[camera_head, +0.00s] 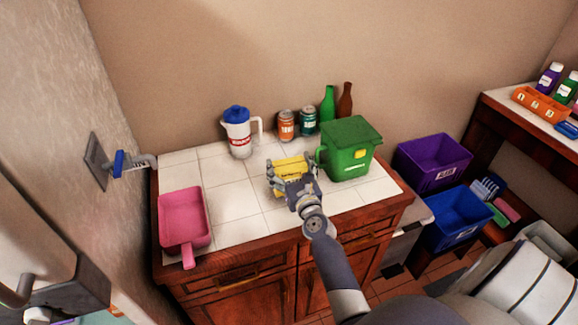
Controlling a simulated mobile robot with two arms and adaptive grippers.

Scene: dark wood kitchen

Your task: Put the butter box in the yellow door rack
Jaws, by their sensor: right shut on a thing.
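My right gripper (288,178) reaches in from the lower right over the tiled counter. It is shut on a yellow box (291,164), which I take to be the butter box. The gripper's fingers cover part of the box. I cannot tell whether the box touches the counter or is held just above it. I see no yellow door rack in this view. My left gripper is not in view.
The counter (225,205) holds a pink pan (184,219), a blue-lidded pitcher (238,139), two cans, two bottles and a green lidded bin (348,151) close right of the gripper. Purple (433,162) and blue (458,218) bins stand at right. Tiles front-left of the gripper are bare.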

